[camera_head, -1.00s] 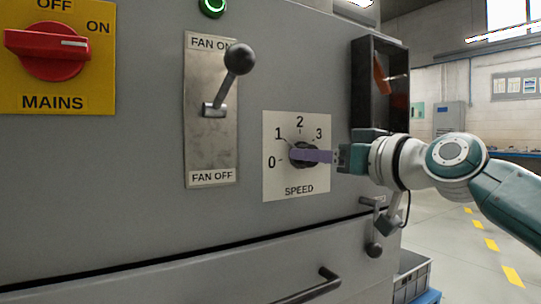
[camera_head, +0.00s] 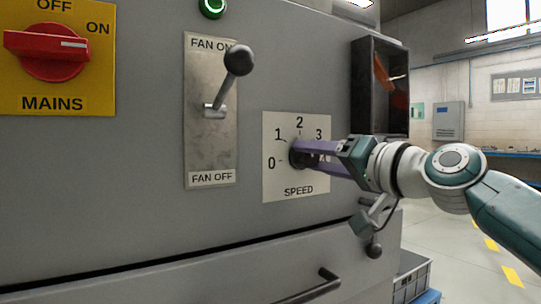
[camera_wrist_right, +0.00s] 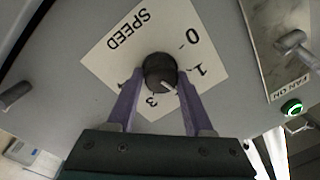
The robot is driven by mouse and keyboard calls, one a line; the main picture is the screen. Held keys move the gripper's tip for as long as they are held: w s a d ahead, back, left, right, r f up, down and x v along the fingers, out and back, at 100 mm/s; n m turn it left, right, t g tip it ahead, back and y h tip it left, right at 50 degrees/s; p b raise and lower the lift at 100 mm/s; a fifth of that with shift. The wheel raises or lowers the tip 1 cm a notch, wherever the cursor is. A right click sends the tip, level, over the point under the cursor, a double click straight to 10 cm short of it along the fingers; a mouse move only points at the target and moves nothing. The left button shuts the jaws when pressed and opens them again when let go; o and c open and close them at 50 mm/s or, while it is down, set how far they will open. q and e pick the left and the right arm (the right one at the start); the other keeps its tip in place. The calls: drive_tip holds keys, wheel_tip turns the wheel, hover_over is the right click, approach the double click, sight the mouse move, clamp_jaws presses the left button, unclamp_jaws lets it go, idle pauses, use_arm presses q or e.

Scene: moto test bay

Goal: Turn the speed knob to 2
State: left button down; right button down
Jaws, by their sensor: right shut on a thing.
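The black speed knob (camera_head: 294,155) sits on a pale plate (camera_head: 283,187) marked 0, 1, 2 and 3 above the word SPEED. My right gripper (camera_head: 300,155) reaches in from the right, its two purple fingers shut on the knob. In the right wrist view the knob (camera_wrist_right: 158,66) sits between the two fingertips (camera_wrist_right: 158,76). Its white pointer line lies between the 1 and the 3, roughly toward where the 2 is; the right finger seems to hide that numeral. My left gripper is not in view.
Left of the plate is a fan lever (camera_head: 238,62), its ball near FAN ON. A red MAINS switch (camera_head: 46,50) is at far left, and a green-lit button (camera_head: 212,6) at the top. A dark open box (camera_head: 378,85) stands above my right wrist. A drawer handle (camera_head: 312,288) is below.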

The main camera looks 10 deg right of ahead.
drive_tip(key=shift+m, duration=1.2)
drive_tip(key=shift+c, duration=1.4)
unclamp_jaws()
drive_tip(key=p+v, duration=0.1)
drive_tip(key=v, duration=0.9)
drive_tip(key=shift+p, duration=0.4)
